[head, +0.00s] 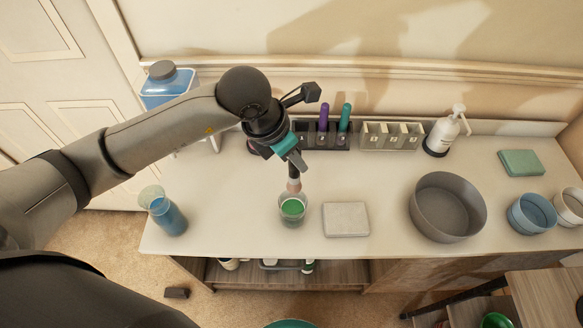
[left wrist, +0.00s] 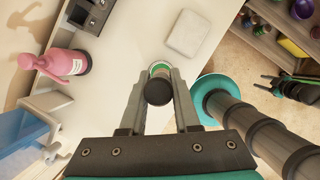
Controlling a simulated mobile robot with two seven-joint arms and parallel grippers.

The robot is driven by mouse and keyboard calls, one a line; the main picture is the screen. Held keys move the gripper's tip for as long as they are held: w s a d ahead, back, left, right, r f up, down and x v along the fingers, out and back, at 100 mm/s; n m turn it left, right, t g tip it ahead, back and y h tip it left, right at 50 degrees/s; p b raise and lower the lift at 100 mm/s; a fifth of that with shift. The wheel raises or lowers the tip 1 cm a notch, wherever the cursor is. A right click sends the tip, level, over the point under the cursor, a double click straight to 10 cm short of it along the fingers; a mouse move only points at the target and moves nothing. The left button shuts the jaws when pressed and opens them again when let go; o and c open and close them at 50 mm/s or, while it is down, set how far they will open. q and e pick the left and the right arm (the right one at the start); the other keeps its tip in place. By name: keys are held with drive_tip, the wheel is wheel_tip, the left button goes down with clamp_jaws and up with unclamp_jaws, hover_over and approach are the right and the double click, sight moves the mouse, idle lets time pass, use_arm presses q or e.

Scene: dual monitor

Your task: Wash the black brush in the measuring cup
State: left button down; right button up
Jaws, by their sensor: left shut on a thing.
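My left gripper (head: 293,164) is shut on the black brush (head: 294,172), with its fingers pointing down over the counter. The brush hangs nearly upright, with pale pinkish bristles at its lower end. The clear measuring cup (head: 293,221) with green liquid stands directly below. The bristles are at or just above its rim; I cannot tell whether they reach inside. In the left wrist view the round dark brush end (left wrist: 157,92) sits between the fingers and covers part of the cup (left wrist: 160,67). My right gripper does not clearly show.
A grey square block (head: 345,220) lies right of the cup, and a tilted cup of blue liquid (head: 168,214) is at the left. A grey bowl (head: 447,208) stands further right. Dark (head: 325,140) and pale holders (head: 391,136) line the back. A pink bottle (left wrist: 65,63) shows in the wrist view.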

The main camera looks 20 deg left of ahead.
sight(293, 187)
use_arm(q)
drive_tip(key=shift+a+f, duration=0.1)
drive_tip(key=shift+f, duration=0.15)
drive_tip(key=shift+f+b, duration=0.45)
drive_tip(key=shift+b, duration=0.05)
drive_tip(key=shift+f+b, duration=1.4)
drive_tip(key=shift+f, duration=0.6)
wheel_tip(293, 187, down, 6)
drive_tip(key=b, duration=0.5)
drive_tip(key=shift+f+b, duration=0.15)
drive_tip(key=shift+b, duration=0.25)
use_arm(e)
wheel_tip(293, 187, down, 10)
drive_tip(key=shift+a+r, duration=0.15)
drive_tip(key=shift+a, duration=0.3)
use_arm(q)
drive_tip(key=shift+w+a, duration=0.1)
drive_tip(key=shift+w, duration=0.05)
use_arm(e)
drive_tip(key=shift+w, duration=0.1)
